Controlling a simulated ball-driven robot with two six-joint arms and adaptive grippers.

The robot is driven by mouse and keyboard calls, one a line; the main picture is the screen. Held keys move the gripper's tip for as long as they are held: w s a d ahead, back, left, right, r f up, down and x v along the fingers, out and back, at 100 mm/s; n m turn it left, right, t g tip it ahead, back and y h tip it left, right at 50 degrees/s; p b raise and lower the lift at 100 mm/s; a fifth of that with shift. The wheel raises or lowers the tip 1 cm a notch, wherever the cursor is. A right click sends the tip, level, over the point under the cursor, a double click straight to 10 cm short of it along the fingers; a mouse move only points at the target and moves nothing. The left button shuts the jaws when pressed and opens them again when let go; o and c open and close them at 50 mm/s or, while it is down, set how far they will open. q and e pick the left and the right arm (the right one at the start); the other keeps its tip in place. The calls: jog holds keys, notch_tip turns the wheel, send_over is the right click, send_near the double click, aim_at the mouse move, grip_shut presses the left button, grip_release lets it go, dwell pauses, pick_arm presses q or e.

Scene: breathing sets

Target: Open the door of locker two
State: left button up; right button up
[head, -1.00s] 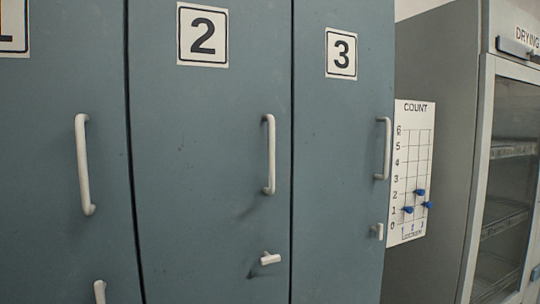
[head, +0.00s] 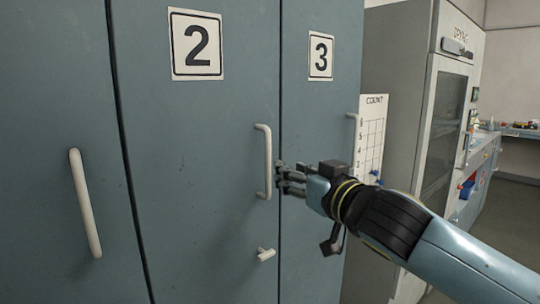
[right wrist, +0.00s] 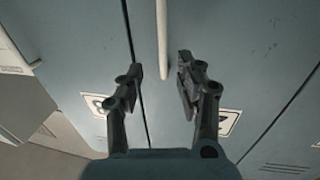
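The blue-grey door of locker two (head: 200,130) is shut and carries a "2" sign (head: 196,45). Its white upright bar handle (head: 266,160) is near the door's right edge. My right gripper (head: 283,178) is just right of the handle's lower half in the head view. In the right wrist view, the right gripper (right wrist: 160,66) is open, and the handle (right wrist: 162,35) shows between its two fingers. I cannot tell whether they touch it. A small white turn knob (head: 265,254) sits below the handle. My left gripper is not in view.
Locker three's door (head: 325,130) is shut, with its own handle (head: 353,140) partly hidden. Another white handle (head: 85,203) is on the left locker. A count board (head: 370,135) and a drying cabinet (head: 440,120) stand to the right. Floor shows at far right.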

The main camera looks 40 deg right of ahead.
aim_at(270, 161)
jog(key=w, duration=0.1)
jog(key=w+p, duration=0.1)
jog(key=w, duration=0.1)
jog(key=shift+w+r, duration=0.2)
jog(key=shift+w, duration=0.1)
jog(key=w, duration=0.1)
jog(key=w+p, duration=0.1)
jog(key=w, duration=0.3)
jog(key=shift+w+d+f+p, duration=0.15)
jog(key=shift+w+d+p, duration=0.05)
jog(key=shift+d+p, duration=0.15)
jog(key=shift+w, duration=0.35)
jog(key=shift+f, duration=0.1)
jog(key=shift+c, duration=0.4)
grip_shut()
